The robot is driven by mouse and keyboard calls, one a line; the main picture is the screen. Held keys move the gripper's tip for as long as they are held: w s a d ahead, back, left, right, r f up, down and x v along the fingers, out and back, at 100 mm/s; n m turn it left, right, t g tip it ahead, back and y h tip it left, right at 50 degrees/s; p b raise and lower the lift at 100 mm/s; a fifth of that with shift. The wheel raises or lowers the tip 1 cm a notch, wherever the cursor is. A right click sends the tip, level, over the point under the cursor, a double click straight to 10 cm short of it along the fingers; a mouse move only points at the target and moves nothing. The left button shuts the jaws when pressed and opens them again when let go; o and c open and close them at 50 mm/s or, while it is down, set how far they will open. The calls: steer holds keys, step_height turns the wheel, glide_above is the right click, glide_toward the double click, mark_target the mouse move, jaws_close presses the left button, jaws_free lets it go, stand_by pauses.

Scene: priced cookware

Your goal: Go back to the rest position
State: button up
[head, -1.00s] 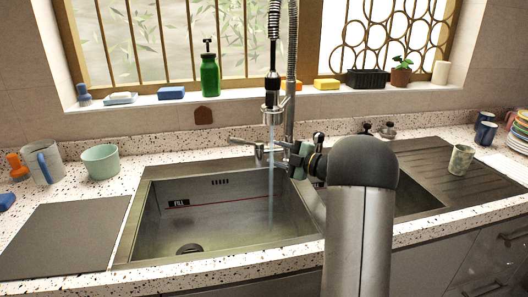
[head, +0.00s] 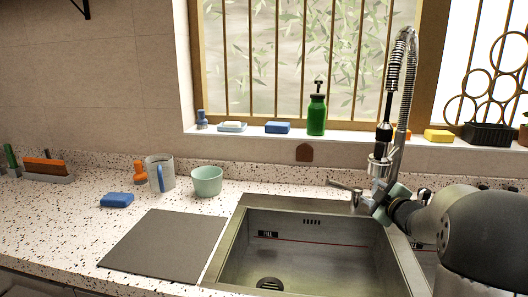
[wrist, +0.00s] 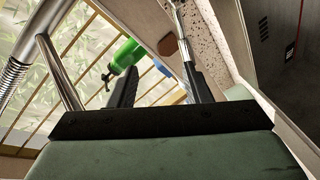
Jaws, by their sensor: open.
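My gripper (head: 380,204) is at the right in the head view, close to the base of the tap (head: 380,165) behind the sink. In the wrist view my gripper (wrist: 160,66) has its two dark fingers apart, with nothing clearly held between them. A thin metal rod (wrist: 178,25), probably the tap lever, shows just beyond the right finger; I cannot tell if they touch. The lever (head: 343,185) points left in the head view. No water stream is visible below the spout, where my gripper partly blocks the view.
The sink basin (head: 300,225) looks empty. A grey board (head: 165,245), mint bowl (head: 207,181), mug (head: 160,173) and blue sponge (head: 117,200) are on the left counter. A green bottle (head: 317,115) stands on the windowsill. The tap hose (head: 408,70) rises above my gripper.

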steer(key=s+a+f+m+g+p, duration=0.1)
steer(key=s+a+m+g, duration=0.3)
steer(key=s, duration=0.9)
steer(key=s+a+f+m+g+h+p, duration=0.1)
steer(key=s+a+f+m+g, duration=0.3)
steer(key=s+a, duration=0.5)
steer(key=s+a+f+m+g+h+p, duration=0.1)
steer(key=s+a+f+m+g+p, duration=0.2)
steer(key=s, duration=1.4)
steer(key=a+m+g, duration=0.1)
steer(key=a+g, duration=0.2)
steer(key=g, duration=0.1)
steer(key=shift+s+a+f+g, duration=0.2)
steer(key=shift+s+a+g, duration=0.05)
steer(key=shift+s+g, duration=0.15)
